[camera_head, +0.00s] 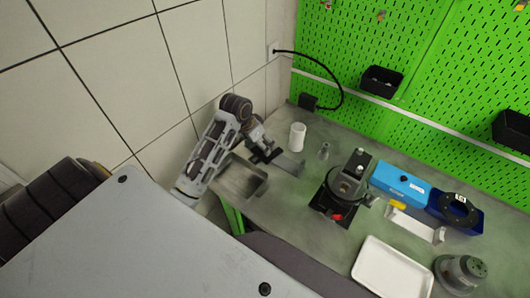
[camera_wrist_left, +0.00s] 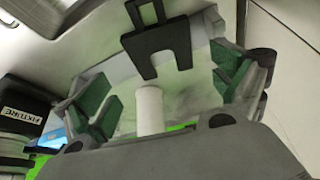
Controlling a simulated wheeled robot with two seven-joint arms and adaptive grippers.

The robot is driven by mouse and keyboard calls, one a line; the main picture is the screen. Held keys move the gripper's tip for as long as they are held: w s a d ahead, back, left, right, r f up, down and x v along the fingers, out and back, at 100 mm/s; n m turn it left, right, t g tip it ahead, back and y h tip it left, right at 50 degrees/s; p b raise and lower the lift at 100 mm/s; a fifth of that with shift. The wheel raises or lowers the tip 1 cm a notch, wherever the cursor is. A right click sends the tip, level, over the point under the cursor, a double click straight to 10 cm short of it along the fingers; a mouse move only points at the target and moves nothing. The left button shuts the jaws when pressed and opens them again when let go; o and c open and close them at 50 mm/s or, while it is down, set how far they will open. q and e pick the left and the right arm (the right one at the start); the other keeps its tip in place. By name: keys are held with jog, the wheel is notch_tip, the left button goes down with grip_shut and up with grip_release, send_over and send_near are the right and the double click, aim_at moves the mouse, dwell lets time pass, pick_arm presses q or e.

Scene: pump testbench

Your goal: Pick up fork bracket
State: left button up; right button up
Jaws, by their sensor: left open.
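The black fork bracket (camera_wrist_left: 160,42), with its U-shaped slot, lies between the spread fingers of my left gripper (camera_wrist_left: 168,80) in the left wrist view. The fingers, with green pads, are open on either side and do not appear to touch it. In the head view my left gripper (camera_head: 261,141) hangs over the left end of the bench. A black piece that looks like the fork bracket (camera_head: 262,156) shows just below it, by a grey holder (camera_head: 290,165). The gripper partly hides it. My right gripper is out of view.
A white cylinder (camera_head: 297,137) stands close to my left gripper, with a small metal part (camera_head: 323,151) beside it. A grey tray (camera_head: 240,182) lies below the arm. The pump fixture (camera_head: 347,187), blue box (camera_head: 400,184) and white tray (camera_head: 391,270) are farther right.

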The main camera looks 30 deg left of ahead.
pick_arm(q)
jog(key=shift+x, duration=1.25)
jog(key=shift+f, duration=0.1)
jog(key=shift+p+x, duration=0.65)
jog(key=shift+x, duration=1.85)
jog(key=shift+w, duration=0.2)
jog(key=shift+a, duration=0.1)
jog(key=c, duration=1.7)
